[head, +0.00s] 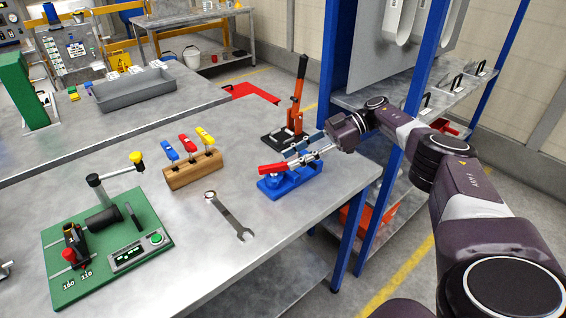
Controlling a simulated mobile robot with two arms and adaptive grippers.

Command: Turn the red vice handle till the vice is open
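The blue vice (291,184) stands near the right corner of the metal workbench. Its red handle (271,169) lies across the top, pointing left. My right gripper (303,154) comes in from the right, low over the vice, with its fingers close to the right end of the red handle. Whether the fingers touch or hold the handle cannot be made out, and they cover part of the vice. The opening between the vice jaws is not clear. A small dark piece at the left edge may be my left gripper, too little to be sure.
A black-and-orange lever tool (296,105) stands right behind the vice. A wrench (231,217) and a wooden block with coloured clamps (193,168) lie to the left. A green board with a crank (108,241) is at front left. A blue-posted shelf (419,88) stands close on the right.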

